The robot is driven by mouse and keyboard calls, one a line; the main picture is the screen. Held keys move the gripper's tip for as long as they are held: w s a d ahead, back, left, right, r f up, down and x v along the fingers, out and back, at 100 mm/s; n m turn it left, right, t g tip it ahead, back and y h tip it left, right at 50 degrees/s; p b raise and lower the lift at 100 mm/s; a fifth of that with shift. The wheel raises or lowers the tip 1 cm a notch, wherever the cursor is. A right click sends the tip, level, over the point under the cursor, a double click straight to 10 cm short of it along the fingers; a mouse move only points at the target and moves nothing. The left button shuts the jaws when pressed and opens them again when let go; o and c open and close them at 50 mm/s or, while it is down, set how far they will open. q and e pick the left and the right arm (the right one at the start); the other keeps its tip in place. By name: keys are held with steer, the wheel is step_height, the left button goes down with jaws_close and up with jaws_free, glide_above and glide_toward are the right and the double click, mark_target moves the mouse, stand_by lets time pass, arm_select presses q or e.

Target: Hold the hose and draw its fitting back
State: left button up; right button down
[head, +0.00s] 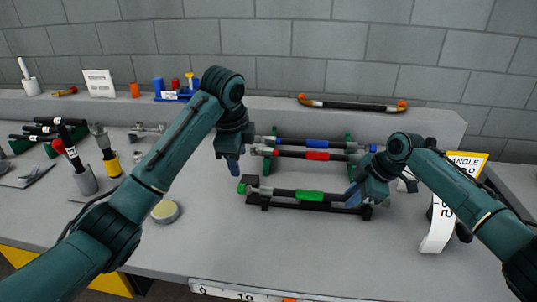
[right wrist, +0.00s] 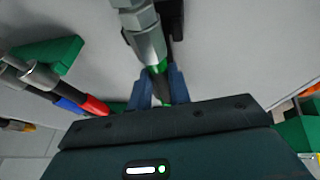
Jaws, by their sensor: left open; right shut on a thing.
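A dark hose with a green band (head: 309,196) lies front-most, level on a low black rack (head: 312,207). Its left end shows a grey metal part and a green tip. My right gripper (head: 354,194) is at its right end and hides it. In the right wrist view, my right gripper (right wrist: 159,92) is shut on the hose, between blue fingers. A grey metal fitting (right wrist: 148,42) stands just beyond the fingers, with a green ring below it. My left gripper (head: 233,168) is open and empty, pointing down left of the racks, apart from the hoses.
Behind lie a red-banded hose (head: 317,155) and a blue-banded hose (head: 316,143) on green-ended racks. A black bar with orange ends (head: 352,104) lies on the back ledge. A round tin (head: 166,211) and tool cups (head: 83,180) stand left. The front table is mostly clear.

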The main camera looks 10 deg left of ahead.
steer(key=shift+d, duration=0.1)
steer(key=c, duration=1.2)
jaws_free()
